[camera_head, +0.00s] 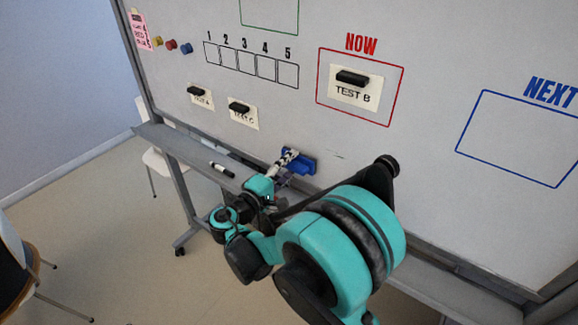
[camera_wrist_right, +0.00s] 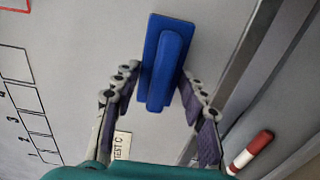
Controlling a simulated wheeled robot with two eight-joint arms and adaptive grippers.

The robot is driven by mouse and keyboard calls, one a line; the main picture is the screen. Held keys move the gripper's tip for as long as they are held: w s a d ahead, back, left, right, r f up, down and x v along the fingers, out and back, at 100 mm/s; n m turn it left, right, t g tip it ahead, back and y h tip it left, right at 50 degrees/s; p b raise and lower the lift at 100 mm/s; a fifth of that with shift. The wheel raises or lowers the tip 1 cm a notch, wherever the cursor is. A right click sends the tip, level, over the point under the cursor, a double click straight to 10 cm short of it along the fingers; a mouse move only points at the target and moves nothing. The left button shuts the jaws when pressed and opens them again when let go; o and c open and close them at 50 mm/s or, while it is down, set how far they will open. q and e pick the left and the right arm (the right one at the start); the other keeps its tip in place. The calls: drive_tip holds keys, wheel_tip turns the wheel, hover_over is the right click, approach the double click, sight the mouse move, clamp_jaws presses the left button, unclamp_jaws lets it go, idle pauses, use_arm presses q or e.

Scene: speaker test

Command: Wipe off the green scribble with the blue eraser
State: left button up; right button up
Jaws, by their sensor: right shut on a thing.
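The blue eraser (camera_head: 304,166) is against the whiteboard's lower part in the head view. In the right wrist view the blue eraser (camera_wrist_right: 160,25) shows a flat base and a raised grip. My right gripper (camera_head: 291,160) is shut on it; in the right wrist view the fingers of my right gripper (camera_wrist_right: 161,76) lie on both sides of the grip. A short thin mark (camera_head: 335,155) is on the board just right of the eraser; its colour is too faint to tell. No clear green scribble shows. My left gripper is not in view.
The whiteboard (camera_head: 430,60) has a red NOW box, a blue NEXT box and several cards with black magnets. A marker (camera_head: 221,169) lies on the ledge below; a red and white marker (camera_wrist_right: 250,152) shows in the wrist view. Chairs stand at left.

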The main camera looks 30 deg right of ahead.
drive_tip(key=shift+x, duration=1)
drive_tip(key=shift+s, duration=0.1)
